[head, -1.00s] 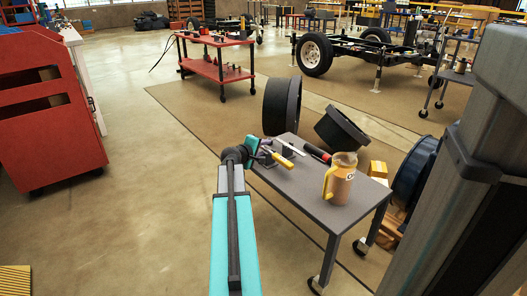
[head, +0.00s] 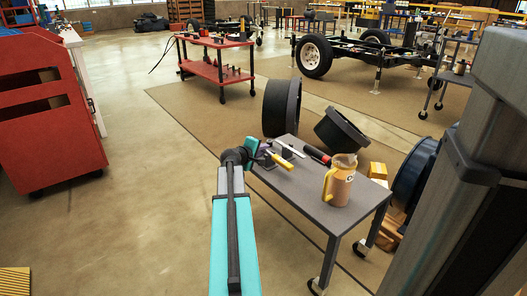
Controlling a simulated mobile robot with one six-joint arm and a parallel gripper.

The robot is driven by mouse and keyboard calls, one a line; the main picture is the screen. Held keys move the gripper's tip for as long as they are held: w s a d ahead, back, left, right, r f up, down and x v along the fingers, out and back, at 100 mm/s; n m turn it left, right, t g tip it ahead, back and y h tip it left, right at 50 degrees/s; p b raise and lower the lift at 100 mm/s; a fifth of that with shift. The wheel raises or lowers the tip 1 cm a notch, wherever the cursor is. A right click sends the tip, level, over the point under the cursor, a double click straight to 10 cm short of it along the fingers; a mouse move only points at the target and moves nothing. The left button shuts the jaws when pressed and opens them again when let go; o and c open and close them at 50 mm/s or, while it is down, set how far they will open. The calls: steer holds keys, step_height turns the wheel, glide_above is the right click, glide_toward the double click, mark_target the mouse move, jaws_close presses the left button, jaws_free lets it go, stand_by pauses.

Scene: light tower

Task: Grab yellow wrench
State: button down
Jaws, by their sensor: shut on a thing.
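The yellow wrench (head: 281,161) shows as a short yellow bar at the far left part of the grey table (head: 318,187). My gripper (head: 266,152) is at its upper left end and is shut on it. The dark fingers are small here, and the gripped end of the wrench is hidden by them. I cannot tell whether the wrench still touches the tabletop.
On the table, a light-coloured tool (head: 292,151) and a red and black tool (head: 317,155) lie beyond the wrench. A tan jug (head: 339,182) with a yellow handle stands to the right. Tyres (head: 281,108) stand behind the table.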

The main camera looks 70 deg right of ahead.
step_height(320, 180, up, 10)
steer(key=p, duration=0.4)
steer(key=shift+p, duration=0.35)
stand_by(0.4)
